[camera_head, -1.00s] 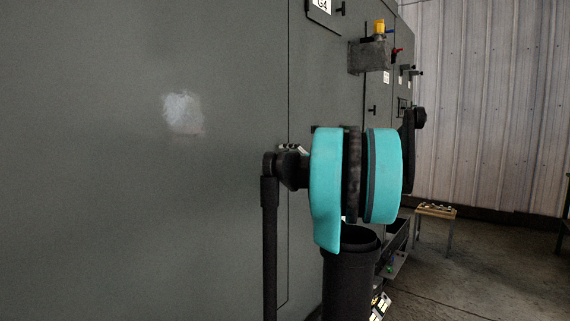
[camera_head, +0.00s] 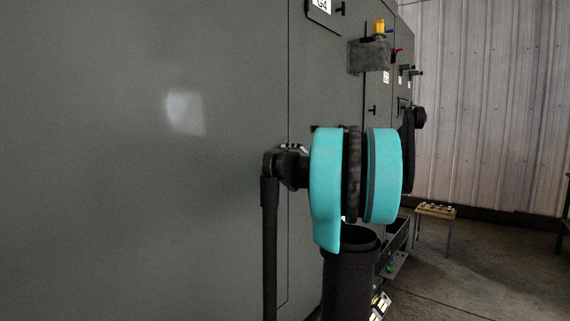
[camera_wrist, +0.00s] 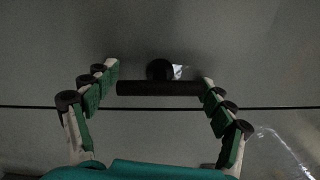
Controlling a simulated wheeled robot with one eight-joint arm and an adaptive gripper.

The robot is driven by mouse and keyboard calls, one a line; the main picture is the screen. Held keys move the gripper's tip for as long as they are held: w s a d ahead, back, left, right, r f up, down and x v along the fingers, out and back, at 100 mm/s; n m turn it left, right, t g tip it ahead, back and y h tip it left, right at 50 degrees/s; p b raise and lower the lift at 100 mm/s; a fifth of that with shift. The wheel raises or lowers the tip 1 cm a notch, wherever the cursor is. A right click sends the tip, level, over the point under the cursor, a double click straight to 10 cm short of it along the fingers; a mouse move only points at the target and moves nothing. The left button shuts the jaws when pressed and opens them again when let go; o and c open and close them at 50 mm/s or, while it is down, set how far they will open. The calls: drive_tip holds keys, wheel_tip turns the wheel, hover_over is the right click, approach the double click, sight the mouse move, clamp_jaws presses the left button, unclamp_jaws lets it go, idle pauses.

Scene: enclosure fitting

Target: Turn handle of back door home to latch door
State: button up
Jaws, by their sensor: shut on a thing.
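The handle (camera_wrist: 158,88) is a black bar with a round black hub (camera_wrist: 160,69) on the grey door (camera_wrist: 240,45). In the wrist view the bar lies level across the picture. My gripper (camera_wrist: 160,85) is shut on it, with the green-padded fingers at its left and right ends. A thin dark seam runs level just below the bar in that view. In the head view my teal arm stands in front of the grey enclosure (camera_head: 150,230), and I cannot make out the gripped handle or my fingertips there.
A grey box with a yellow knob (camera_head: 379,27) juts from the enclosure farther along. A small wooden stool (camera_head: 436,211) stands on the floor at the right, before a corrugated wall (camera_head: 490,100). The floor (camera_head: 470,265) at the lower right is open.

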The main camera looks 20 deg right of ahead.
drive_tip(key=o, duration=1.1)
drive_tip(key=shift+c, duration=0.2)
drive_tip(key=v, duration=1.2)
drive_tip(key=shift+f, duration=0.15)
drive_tip(key=s+a+f+n+g+h, duration=0.1)
drive_tip(key=s+a+f+n+g, duration=0.25)
drive_tip(key=a+f, duration=0.75)
drive_tip(key=s+a+f+n+g+h, duration=0.3)
drive_tip(key=a+f, duration=0.5)
drive_tip(key=f, duration=0.7)
drive_tip(key=s+f+n+g+h, duration=0.4)
drive_tip(key=s+f+n, duration=0.3)
drive_tip(key=s+f, duration=1.2)
drive_tip(key=shift+a+f+h, duration=0.25)
drive_tip(key=shift+f+h, duration=0.45)
drive_tip(key=shift+h, duration=0.2)
